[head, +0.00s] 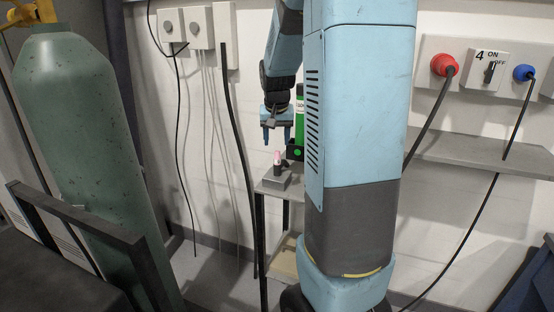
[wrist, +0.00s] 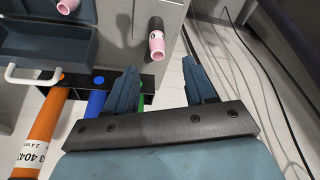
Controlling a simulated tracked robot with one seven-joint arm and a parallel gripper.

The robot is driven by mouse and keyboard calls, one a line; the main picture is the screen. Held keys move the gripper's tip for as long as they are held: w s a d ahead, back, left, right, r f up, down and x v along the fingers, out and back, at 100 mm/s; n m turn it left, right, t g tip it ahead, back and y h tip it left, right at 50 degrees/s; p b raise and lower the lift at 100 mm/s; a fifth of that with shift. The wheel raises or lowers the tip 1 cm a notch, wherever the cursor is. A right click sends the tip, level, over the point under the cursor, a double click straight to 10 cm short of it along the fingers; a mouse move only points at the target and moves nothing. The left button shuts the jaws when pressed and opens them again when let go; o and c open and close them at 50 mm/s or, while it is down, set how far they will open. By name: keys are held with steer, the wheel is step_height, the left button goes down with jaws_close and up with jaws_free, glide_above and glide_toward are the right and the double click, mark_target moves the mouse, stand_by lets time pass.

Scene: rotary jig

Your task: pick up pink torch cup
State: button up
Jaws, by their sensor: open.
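A pink torch cup (head: 277,157) sits on a black stem over a small grey block on the stand, below my gripper (head: 277,139) in the head view. In the wrist view a pink cup (wrist: 157,44) with a black stem shows between and beyond the fingertips of my gripper (wrist: 165,78). My gripper is open, empty and apart from the cup.
A dark blue case (wrist: 45,50) with a white handle and orange (wrist: 45,120), blue (wrist: 97,100) and green (wrist: 142,100) tubes lie left in the wrist view. The grey stand (head: 265,188) is narrow. Cables (head: 235,150) hang on the wall to its left.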

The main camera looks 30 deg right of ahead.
mark_target(277, 152)
steer(key=shift+x, duration=3.25)
steer(key=shift+s, duration=0.15)
jaws_close()
